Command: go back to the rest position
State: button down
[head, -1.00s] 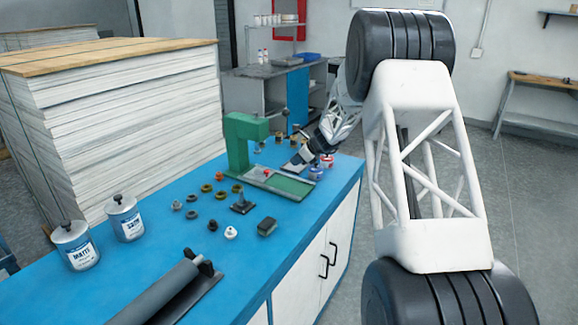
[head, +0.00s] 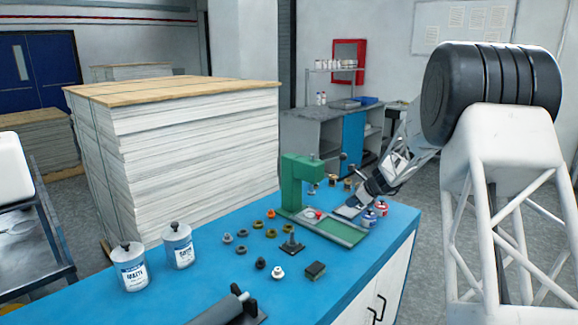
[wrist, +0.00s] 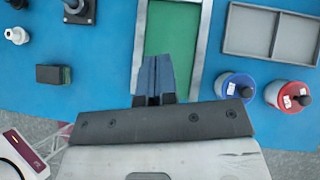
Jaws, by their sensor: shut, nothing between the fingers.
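My gripper (head: 348,211) is at the right part of the blue bench, beside the green press (head: 293,183). In the wrist view my gripper (wrist: 153,58) has its two dark fingers together, with nothing between them. The fingers overlie the near part of the press's green bed (wrist: 170,28). I cannot tell the exact height of the fingertips above it.
Near my gripper stand a blue pot (wrist: 237,88) and a red pot (wrist: 290,94), with a grey divided tray (wrist: 250,32) behind. Several small rings and knobs, a dark block (head: 315,269) and two white cans (head: 129,268) are on the bench (head: 215,276).

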jog(key=s+a+r+n+g+h, duration=0.1)
jog(key=s+a+r+n, duration=0.3)
jog(key=s, duration=0.7)
jog(key=s+a+r+n+h, duration=0.15)
jog(key=s+r+n, duration=0.35)
jog(key=s, duration=0.5)
jog(key=s+a+r+n+g+h, duration=0.1)
jog(key=s+a+r+n, duration=0.2)
jog(key=s+r, duration=0.55)
jog(key=s+f+n+h, duration=0.2)
jog(key=s+n, duration=0.3)
jog(key=s, duration=1.2)
jog(key=s+f+n+h, duration=0.2)
jog(key=s+n, duration=0.4)
jog(key=s, duration=1.1)
jog(key=shift+f+n, duration=0.3)
jog(key=shift+f, duration=0.3)
jog(key=shift+s, duration=0.1)
